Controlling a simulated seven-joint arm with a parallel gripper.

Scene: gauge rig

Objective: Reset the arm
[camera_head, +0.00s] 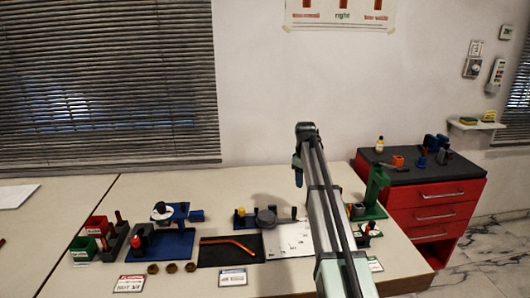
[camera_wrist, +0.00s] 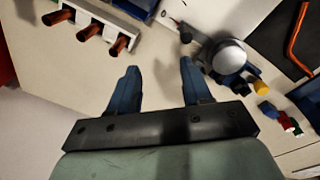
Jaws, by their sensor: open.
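My arm reaches forward over the table (camera_head: 75,275) in the head view. My gripper (camera_head: 298,172) hangs near its far end, above the table's back part, and is partly hidden by the arm there. In the wrist view my gripper (camera_wrist: 158,72) shows two blue fingers spread apart, with nothing between them but pale surface. A grey round part (camera_wrist: 229,57) lies beyond the right finger, apart from it; a grey round part (camera_head: 266,217) also shows in the head view.
A blue fixture (camera_head: 172,241), red bin (camera_head: 97,226) and green bin (camera_head: 83,249) stand left. A black mat (camera_head: 215,254) carries an orange bent rod (camera_head: 230,243). A green stand (camera_head: 376,188) is right of my arm, before a red drawer cabinet (camera_head: 435,205).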

